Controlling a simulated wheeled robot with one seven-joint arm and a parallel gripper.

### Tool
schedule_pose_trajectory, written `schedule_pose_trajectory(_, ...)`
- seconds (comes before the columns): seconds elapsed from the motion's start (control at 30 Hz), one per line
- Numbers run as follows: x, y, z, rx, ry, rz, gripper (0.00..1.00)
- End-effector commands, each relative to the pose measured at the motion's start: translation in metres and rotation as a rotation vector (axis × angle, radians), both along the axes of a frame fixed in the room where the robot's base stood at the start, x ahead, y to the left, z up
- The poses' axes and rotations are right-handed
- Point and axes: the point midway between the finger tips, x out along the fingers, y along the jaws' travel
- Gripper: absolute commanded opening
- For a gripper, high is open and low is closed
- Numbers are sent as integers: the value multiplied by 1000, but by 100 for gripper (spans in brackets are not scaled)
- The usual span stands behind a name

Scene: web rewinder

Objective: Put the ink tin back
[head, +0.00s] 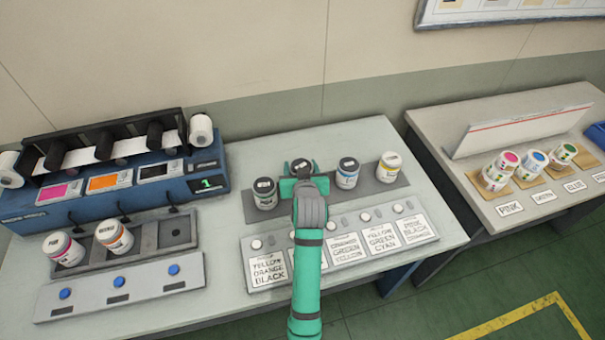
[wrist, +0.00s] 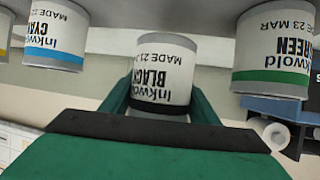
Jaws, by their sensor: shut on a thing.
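My gripper (head: 303,170) is shut on the black ink tin (wrist: 162,75), a white tin with a black band. Its label reads BLACK in the upside-down wrist view. In the head view my gripper largely hides this tin. It is at the grey strip (head: 325,197) on the middle table, between the green tin (head: 264,193) and the cyan tin (head: 347,173). I cannot tell whether its base touches the strip. In the wrist view the green tin (wrist: 275,50) is at the right and the cyan tin (wrist: 56,38) at the left.
The yellow tin (head: 389,167) stands at the strip's right end. A panel with buttons and cards (head: 345,245) lies in front. Left, a tray (head: 177,233) holds two tins, its right place empty, before the blue printing machine (head: 20,206). More tins (head: 533,161) stand on the right table.

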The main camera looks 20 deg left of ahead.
Motion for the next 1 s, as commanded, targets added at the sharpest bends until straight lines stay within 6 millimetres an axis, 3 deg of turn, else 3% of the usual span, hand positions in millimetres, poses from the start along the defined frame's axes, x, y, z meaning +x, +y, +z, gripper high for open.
schedule_pose_trajectory(0.17,6,-2,-5,2,-3,-1,14)
schedule_pose_trajectory(0.47,8,-3,-39,0,-1,-1,14)
schedule_pose_trajectory(0.83,8,-3,-42,2,-3,-1,14)
schedule_pose_trajectory(0.87,8,-3,-43,1,-1,-1,60)
schedule_pose_trajectory(0.93,8,-3,-43,0,0,-1,74)
schedule_pose_trajectory(1.0,8,-3,-43,0,0,-1,74)
